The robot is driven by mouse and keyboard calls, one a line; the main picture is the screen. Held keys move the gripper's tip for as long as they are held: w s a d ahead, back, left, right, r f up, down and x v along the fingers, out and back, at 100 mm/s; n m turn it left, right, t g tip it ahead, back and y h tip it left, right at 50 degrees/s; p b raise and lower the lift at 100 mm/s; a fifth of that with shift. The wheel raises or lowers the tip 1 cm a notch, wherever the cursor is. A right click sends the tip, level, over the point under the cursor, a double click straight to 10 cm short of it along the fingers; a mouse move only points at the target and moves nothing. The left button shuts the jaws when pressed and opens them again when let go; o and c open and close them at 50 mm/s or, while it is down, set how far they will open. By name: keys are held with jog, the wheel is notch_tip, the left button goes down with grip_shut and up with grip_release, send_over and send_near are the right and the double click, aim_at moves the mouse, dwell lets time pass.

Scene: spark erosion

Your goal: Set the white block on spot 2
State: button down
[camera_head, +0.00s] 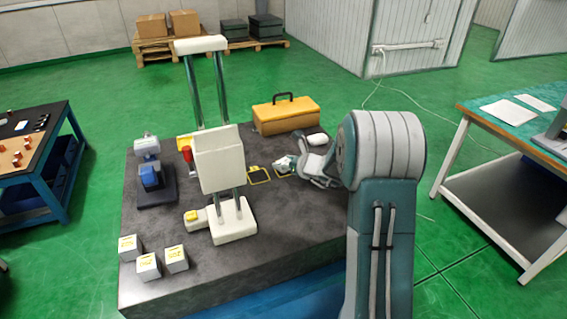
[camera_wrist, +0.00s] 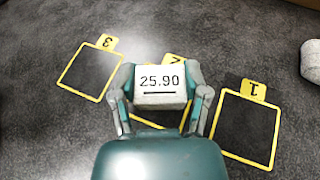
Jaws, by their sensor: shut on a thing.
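The white block (camera_wrist: 160,82), marked 25.90, is between the fingers of my gripper (camera_wrist: 160,100) in the wrist view. My gripper is shut on it. The block is over or on spot 2 (camera_wrist: 150,124), whose yellow outline shows partly behind and below it; I cannot tell whether the block touches the surface. In the head view my gripper (camera_head: 300,170) is at the right part of the dark table, next to a yellow outline. Spot 3 (camera_wrist: 90,72) is empty at the left and spot 1 (camera_wrist: 245,125) is empty at the right in the wrist view.
The dark table (camera_head: 290,225) also bears a yellow toolbox (camera_head: 286,115) at the back, a white upright device (camera_head: 219,160), a vise-like tool with a blue part (camera_head: 150,177) and several white cubes (camera_head: 149,266) at the front left. A white rounded thing (camera_wrist: 311,62) lies beyond spot 1.

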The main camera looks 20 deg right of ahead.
jog(key=shift+c, duration=0.4)
grip_release()
jog(key=shift+f, duration=0.15)
